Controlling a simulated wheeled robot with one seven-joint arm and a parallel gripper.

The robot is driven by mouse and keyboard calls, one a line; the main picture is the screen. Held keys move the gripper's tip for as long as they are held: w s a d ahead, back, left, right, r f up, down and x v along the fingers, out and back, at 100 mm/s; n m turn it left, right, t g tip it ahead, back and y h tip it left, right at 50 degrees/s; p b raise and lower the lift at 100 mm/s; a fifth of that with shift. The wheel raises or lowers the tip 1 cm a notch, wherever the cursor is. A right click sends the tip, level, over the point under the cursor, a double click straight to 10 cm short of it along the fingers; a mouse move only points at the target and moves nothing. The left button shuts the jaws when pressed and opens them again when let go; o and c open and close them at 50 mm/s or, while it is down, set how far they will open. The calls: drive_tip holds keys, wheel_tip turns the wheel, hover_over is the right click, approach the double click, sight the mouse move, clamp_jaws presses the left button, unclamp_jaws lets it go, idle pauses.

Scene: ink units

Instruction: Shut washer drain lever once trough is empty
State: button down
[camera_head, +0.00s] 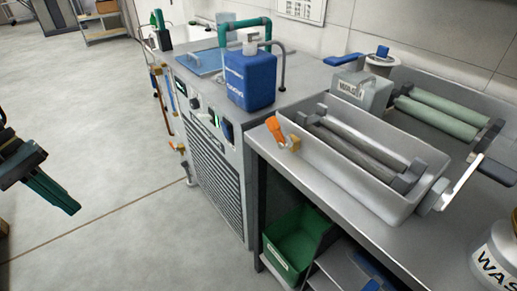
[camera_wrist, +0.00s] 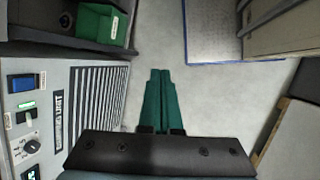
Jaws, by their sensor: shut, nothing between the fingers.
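The washer trough (camera_head: 345,178) is a grey metal tub on the steel bench, with dark rollers across it. I see no liquid in it, but its bottom is largely hidden by the rollers. The orange drain lever (camera_head: 274,130) stands up, tilted, from a brass valve (camera_head: 294,143) at the trough's near left end. My gripper (camera_head: 74,208) is at the far left of the head view, over open floor and well away from the lever. Its green fingers are together and empty, as the wrist view (camera_wrist: 160,75) also shows. The wrist view does not show the lever.
A chiller-like cabinet (camera_head: 217,170) with a blue jug (camera_head: 250,80) on top stands left of the bench. A green bin (camera_head: 298,240) sits on the shelf below. A white container (camera_head: 495,262) is at the right edge. The floor between my gripper and the cabinet is clear.

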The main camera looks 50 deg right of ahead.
drive_tip(key=s+d+f+m+g+h+b, duration=0.15)
drive_tip(key=s+d+f+g+b, duration=0.35)
drive_tip(key=d, duration=0.6)
drive_tip(key=n+g+h+b, duration=0.1)
drive_tip(key=g+h+b, duration=0.7)
drive_tip(key=g+h, duration=0.25)
approach(251, 140)
drive_tip(key=s+a+r, duration=0.2)
drive_tip(key=shift+w+d+t+h+p, duration=0.1)
drive_tip(key=shift+w+t+h+p, duration=0.15)
drive_tip(key=shift+t, duration=0.2)
drive_tip(key=shift+s, duration=0.1)
drive_tip(key=p+x, duration=0.1)
drive_tip(key=x, duration=0.8)
drive_tip(key=shift+s+d+r, duration=0.1)
drive_tip(key=shift+r, duration=0.1)
drive_tip(key=shift+s+a+r+p, duration=0.1)
drive_tip(key=shift+s+r+p, duration=0.2)
drive_tip(key=shift+s+r, duration=0.5)
drive_tip(key=shift+s+a+r+p, duration=0.15)
drive_tip(key=shift+s+r+p, duration=0.15)
drive_tip(key=shift+s+r, duration=0.4)
